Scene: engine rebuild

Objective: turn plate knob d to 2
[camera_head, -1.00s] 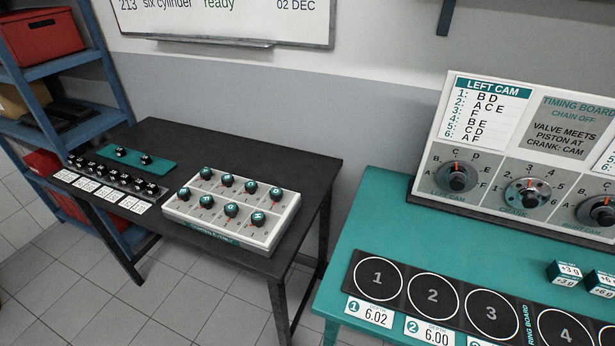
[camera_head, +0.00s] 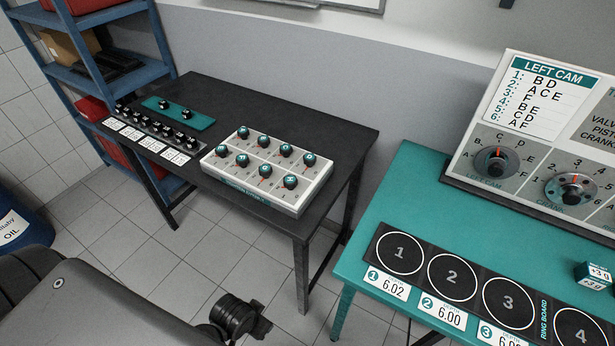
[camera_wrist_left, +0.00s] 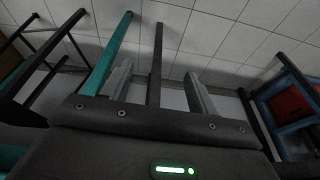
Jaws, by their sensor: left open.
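A white plate (camera_head: 232,187) with two rows of dark knobs with teal caps lies on the black table in the head view. The knob letters are too small to read, so I cannot tell which one is d or where it points. One knob (camera_head: 310,159) sits at the right end of the back row. My left gripper (camera_wrist_left: 160,74) is open and empty in the left wrist view, its two grey fingers spread above the floor. It is away from the plate, and nothing touches the knobs. My right gripper is not in view.
The black table (camera_head: 335,125) also holds a teal strip (camera_head: 196,120) and a row of small black knobs with white cards. A teal table (camera_head: 385,215) with a ring board and timing board stands right. A blue shelf (camera_head: 118,82) and an oil drum (camera_head: 14,225) are left.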

